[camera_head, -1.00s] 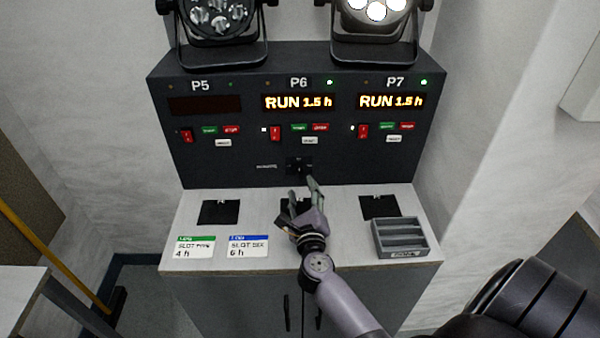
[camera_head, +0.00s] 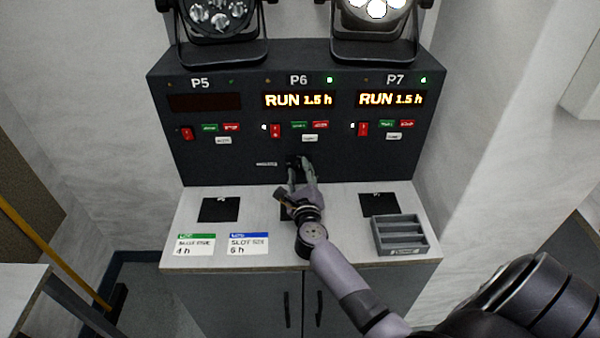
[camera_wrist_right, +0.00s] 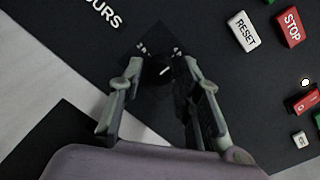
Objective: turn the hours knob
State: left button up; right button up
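The hours knob (camera_wrist_right: 157,72) is small, round and black with a white pointer line, low on the panel front beside the HOURS label (camera_wrist_right: 103,12) in the right wrist view. My right gripper (camera_wrist_right: 158,65) is open, with one finger on each side of the knob. It points at the panel; I cannot tell whether either finger touches the knob. In the head view the right gripper (camera_head: 300,168) largely hides the knob. My left gripper is not in view.
The dark panel (camera_head: 225,165) carries displays: P5 (camera_head: 204,103) is dark, P6 (camera_head: 298,100) and P7 (camera_head: 391,99) read RUN 1.5 h. Coloured buttons sit below them. A grey slotted tray (camera_head: 401,251) and two cards, 4 h (camera_head: 195,245) and 6 h (camera_head: 248,244), lie on the counter (camera_head: 345,256).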

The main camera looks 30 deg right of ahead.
grip_shut()
jog(key=shift+r+n+p, duration=0.15)
jog(key=shift+n+p, duration=0.35)
jog(key=shift+p, duration=0.25)
jog(key=n+p, duration=0.4)
jog(key=shift+r, duration=0.1)
jog(key=n+p, duration=0.2)
jog(key=shift+n+g+p, duration=0.3)
jog(key=shift+p, duration=0.05)
jog(key=n+p, duration=0.3)
jog(key=n, duration=0.2)
jog(key=shift+a+p, duration=0.1)
jog(key=shift+p, duration=0.2)
jog(key=shift+f+n+p, duration=0.15)
jog(key=shift+n+p, duration=0.35)
jog(key=shift+n, duration=0.6)
jog(key=shift+f+n+p, duration=0.1)
jog(key=shift+n+p, duration=0.4)
jog(key=shift+n, duration=0.6)
